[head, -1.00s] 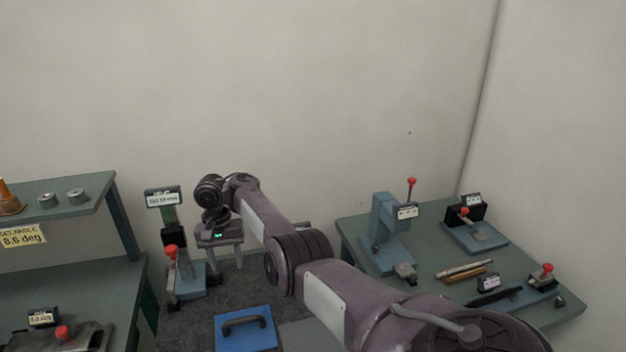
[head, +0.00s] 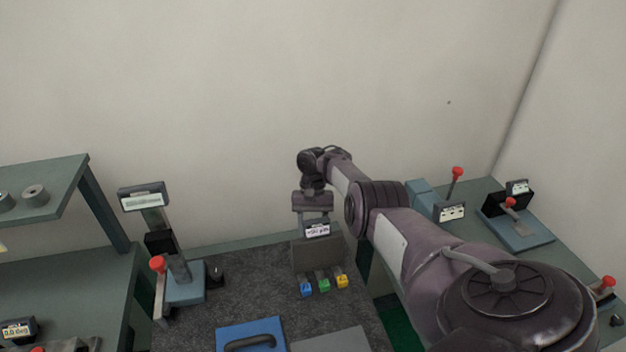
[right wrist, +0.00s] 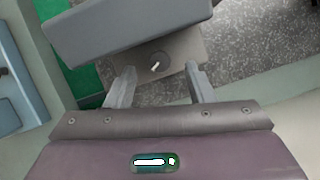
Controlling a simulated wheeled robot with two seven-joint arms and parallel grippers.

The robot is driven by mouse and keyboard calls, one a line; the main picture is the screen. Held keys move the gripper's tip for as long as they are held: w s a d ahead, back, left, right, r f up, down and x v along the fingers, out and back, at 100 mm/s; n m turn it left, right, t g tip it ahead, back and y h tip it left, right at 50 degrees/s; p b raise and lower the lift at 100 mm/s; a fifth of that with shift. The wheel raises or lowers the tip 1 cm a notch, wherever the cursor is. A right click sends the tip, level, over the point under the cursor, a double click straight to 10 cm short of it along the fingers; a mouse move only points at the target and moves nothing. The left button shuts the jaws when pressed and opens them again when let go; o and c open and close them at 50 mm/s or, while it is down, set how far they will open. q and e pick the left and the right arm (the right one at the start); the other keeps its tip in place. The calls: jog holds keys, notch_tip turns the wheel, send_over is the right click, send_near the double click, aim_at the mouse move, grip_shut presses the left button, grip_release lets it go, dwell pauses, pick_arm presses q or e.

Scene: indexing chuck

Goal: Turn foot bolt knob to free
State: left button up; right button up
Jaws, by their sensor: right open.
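In the right wrist view a dark round knob (right wrist: 157,63) with a white mark sits on a grey plate, below a grey box (right wrist: 120,22). I take it for the foot bolt knob; no label on it can be read. My right gripper (right wrist: 157,84) is open and empty, its fingers apart, with the knob seen ahead of the gap between them. In the head view my right gripper (head: 313,220) is at a small display (head: 317,231) above a grey panel (head: 318,255). The knob is hidden there. My left gripper is not in view.
Blue, green and yellow pieces (head: 324,285) stand below the panel. A red-knobbed device (head: 182,283) and a display post (head: 143,197) stand left. A blue lidded item (head: 251,336) lies in front. A right bench (head: 475,250) holds fixtures.

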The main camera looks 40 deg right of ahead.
jog(key=x, duration=0.2)
jog(key=shift+d+f, duration=0.1)
jog(key=shift+f, duration=0.25)
jog(key=shift+s+f, duration=0.1)
jog(key=shift+f, duration=0.4)
jog(key=shift+c, duration=2.6)
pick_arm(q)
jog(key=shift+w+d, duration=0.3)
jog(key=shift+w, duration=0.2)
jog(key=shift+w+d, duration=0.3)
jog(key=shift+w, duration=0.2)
pick_arm(e)
jog(key=shift+r, duration=0.1)
jog(key=c, duration=0.5)
